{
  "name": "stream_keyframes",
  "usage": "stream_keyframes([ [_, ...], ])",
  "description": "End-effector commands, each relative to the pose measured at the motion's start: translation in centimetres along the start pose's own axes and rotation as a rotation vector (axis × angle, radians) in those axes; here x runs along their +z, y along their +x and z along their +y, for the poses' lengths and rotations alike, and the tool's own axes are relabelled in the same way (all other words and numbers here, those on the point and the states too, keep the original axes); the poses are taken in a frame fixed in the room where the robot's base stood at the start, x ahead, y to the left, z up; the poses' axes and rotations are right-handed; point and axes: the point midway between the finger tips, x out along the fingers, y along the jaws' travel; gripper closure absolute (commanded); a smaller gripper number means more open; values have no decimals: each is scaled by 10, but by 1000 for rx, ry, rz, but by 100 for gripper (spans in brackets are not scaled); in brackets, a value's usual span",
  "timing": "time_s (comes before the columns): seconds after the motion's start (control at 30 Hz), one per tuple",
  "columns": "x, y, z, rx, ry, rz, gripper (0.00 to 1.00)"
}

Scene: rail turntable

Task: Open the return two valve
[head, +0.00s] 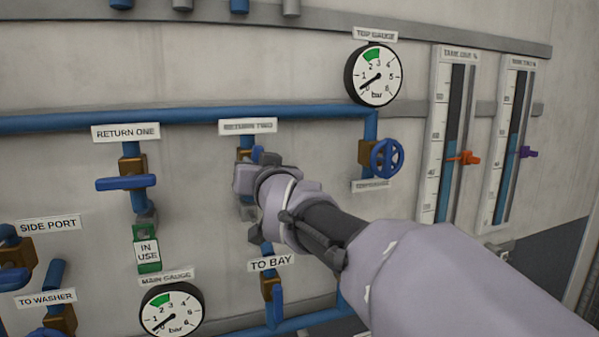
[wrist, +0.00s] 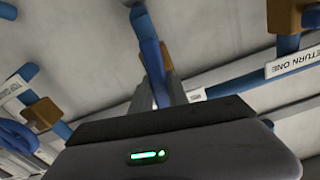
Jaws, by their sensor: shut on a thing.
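The RETURN TWO label (head: 247,126) sits on the blue pipe at the middle of the head view. Below it the brown body of the return two valve (head: 244,142) shows in part. My gripper (head: 258,160) is right at this valve and is shut on its handle. The gripper and wrist cover most of the handle, so its angle cannot be read in the head view. In the wrist view a blue bar (wrist: 152,60) runs down behind the dark gripper body; I cannot tell surely which part it is.
A blue handwheel (head: 387,158) is close at right, under the top gauge (head: 373,75). The TO BAY valve handle (head: 278,305) hangs below my wrist.

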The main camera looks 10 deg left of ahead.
Motion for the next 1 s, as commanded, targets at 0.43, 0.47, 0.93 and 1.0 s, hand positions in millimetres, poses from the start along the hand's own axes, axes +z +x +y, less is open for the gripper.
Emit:
stream_keyframes([
  [0.43, 0, 0, 0, 0, -1, 0, 58],
  [0.47, 0, 0, 0, 0, -1, 0, 58],
  [0.93, 1, -112, 0, -1, 0, 4, 58],
  [1.0, 0, -132, 0, -1, 0, 3, 58],
])
